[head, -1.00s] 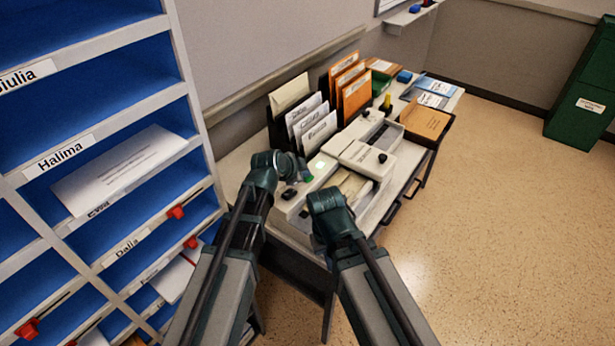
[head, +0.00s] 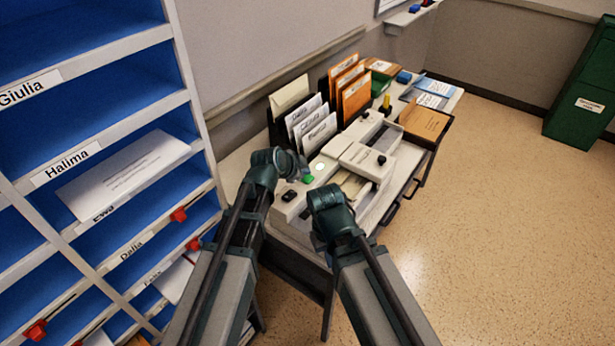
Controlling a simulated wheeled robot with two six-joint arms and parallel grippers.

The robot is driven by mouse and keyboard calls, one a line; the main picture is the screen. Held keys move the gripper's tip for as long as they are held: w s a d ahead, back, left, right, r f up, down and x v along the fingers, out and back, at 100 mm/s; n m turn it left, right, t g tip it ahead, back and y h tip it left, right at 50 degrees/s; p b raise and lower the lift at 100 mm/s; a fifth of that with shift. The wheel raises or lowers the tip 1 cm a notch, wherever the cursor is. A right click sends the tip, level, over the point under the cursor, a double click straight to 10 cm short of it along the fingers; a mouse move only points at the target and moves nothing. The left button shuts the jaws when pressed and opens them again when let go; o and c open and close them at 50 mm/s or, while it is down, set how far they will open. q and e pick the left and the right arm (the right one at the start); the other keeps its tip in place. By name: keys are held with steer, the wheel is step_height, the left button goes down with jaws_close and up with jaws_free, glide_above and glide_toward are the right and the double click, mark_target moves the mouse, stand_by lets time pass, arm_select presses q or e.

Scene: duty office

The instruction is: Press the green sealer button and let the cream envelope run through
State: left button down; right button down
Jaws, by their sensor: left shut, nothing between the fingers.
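The white sealer (head: 362,158) stands on the table with its lid bridging the middle. Its green button (head: 307,179) shows at the left end, beside a small dark knob. A cream envelope (head: 352,184) lies in the sealer's bed, in front of the lid; my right arm partly hides that area. My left gripper (head: 303,167) is shut and empty, just behind and left of the green button; I cannot tell whether it touches it. My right gripper (head: 328,208) is over the sealer's near side, its fingers hidden by its own wrist.
A sorter with white and orange envelopes (head: 318,130) stands behind the sealer, close to my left gripper. A brown tray (head: 425,122) is at the right end of the table. The blue pigeonhole shelf (head: 120,170) stands close on the left.

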mark_target(305, 181)
arm_select(q)
step_height(305, 181, up, 5)
steer(key=p, duration=0.5)
steer(key=shift+r, duration=0.1)
stand_by(0.7)
steer(key=shift+s+d+f, duration=0.1)
steer(key=shift+s+f, duration=0.15)
steer(key=shift+s, duration=0.1)
steer(key=s+f+n+g, duration=0.1)
steer(key=s, duration=0.3)
steer(key=s+f+n+g+y, duration=0.1)
steer(key=s+f+n+g, duration=0.1)
steer(key=s, duration=0.3)
steer(key=s+a+f+n+g+y, duration=0.1)
steer(key=s+f+n, duration=0.1)
steer(key=s, duration=0.3)
steer(key=shift+f+g, duration=0.1)
steer(key=shift+g, duration=0.3)
steer(key=s+a+n+g+y, duration=0.1)
steer(key=s+a+n+y, duration=0.1)
steer(key=s, duration=0.3)
steer(key=s+a+f+n+g+y, duration=0.1)
steer(key=s+a+n+g+y, duration=0.1)
steer(key=s+n, duration=0.2)
steer(key=shift+s+a+g, duration=0.15)
steer(key=shift+s+g, duration=0.15)
steer(key=shift+s, duration=0.8)
